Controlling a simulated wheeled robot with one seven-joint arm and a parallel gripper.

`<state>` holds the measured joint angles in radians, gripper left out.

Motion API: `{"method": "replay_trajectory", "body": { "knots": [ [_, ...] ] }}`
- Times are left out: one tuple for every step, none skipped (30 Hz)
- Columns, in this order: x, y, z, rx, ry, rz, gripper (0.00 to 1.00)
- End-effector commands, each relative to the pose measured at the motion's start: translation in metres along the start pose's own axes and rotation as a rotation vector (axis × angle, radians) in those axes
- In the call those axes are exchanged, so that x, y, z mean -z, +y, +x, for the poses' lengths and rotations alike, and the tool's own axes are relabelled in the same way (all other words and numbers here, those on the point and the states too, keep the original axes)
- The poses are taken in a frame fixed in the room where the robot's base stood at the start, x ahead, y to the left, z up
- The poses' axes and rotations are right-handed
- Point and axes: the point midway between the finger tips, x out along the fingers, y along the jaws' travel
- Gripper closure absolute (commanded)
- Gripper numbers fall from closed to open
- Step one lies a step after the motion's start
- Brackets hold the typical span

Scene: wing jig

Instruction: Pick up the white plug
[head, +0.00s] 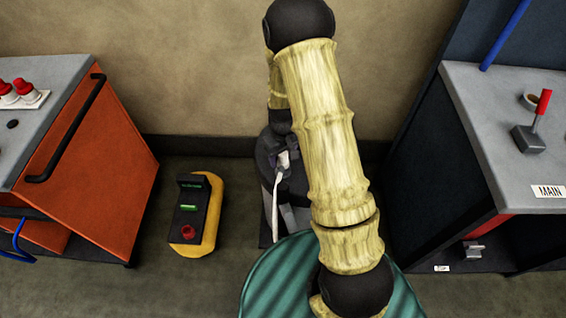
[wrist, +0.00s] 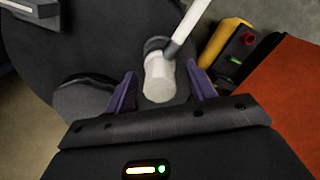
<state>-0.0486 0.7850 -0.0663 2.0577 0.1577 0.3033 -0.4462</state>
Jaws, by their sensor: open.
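The white plug (wrist: 159,80) is a short pale cylinder in the wrist view, with a grey collar and a white cable (wrist: 190,24) running up from it. My gripper (wrist: 161,69) is open, with one purple finger on each side of the plug. A gap shows between the plug and each finger. In the head view the plug (head: 284,160) is small beside my dark gripper (head: 291,154), and its cable hangs down. My arm hides part of this area. The plug's far side and what it rests on are hard to make out.
A yellow and black box with a red button (head: 211,215) lies on the floor to the left. An orange cabinet (head: 95,175) stands further left, a dark workbench (head: 445,150) to the right. The wall (head: 190,70) is close behind. Some floor is clear around the yellow box.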

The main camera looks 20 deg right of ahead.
Motion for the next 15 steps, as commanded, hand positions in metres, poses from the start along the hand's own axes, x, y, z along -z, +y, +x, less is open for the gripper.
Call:
{"method": "replay_trajectory", "body": {
  "knots": [
    [0.0000, 0.0000, -0.0001, 0.000, 0.000, 0.000, 0.45],
    [0.0000, 0.0000, -0.0002, 0.000, 0.000, 0.000, 0.45],
    [0.0000, 0.0000, -0.0002, 0.000, 0.000, 0.000, 0.45],
    [0.0000, 0.0001, -0.0002, 0.000, 0.000, 0.000, 0.45],
    [0.0000, 0.0001, -0.0002, 0.000, 0.000, 0.000, 0.45],
    [0.0000, 0.0001, -0.0002, 0.000, 0.000, 0.000, 0.45],
    [0.0000, 0.0001, -0.0002, 0.000, 0.000, 0.000, 0.51],
    [0.0000, 0.0001, -0.0002, 0.000, 0.000, 0.000, 0.56],
    [0.0000, 0.0000, -0.0002, 0.000, 0.000, 0.000, 0.64],
    [0.0000, 0.0000, -0.0002, 0.000, 0.000, 0.000, 0.70],
    [-0.0001, 0.0001, -0.0003, 0.000, 0.000, 0.000, 0.76],
    [-0.0001, 0.0000, -0.0003, 0.000, 0.000, 0.000, 0.84],
    [0.0000, 0.0000, -0.0003, 0.000, 0.000, 0.000, 0.90],
    [-0.0001, 0.0000, -0.0003, 0.000, 0.000, 0.000, 0.92],
    [0.0001, 0.0001, -0.0006, 0.000, 0.000, 0.000, 0.92]
  ]
}}
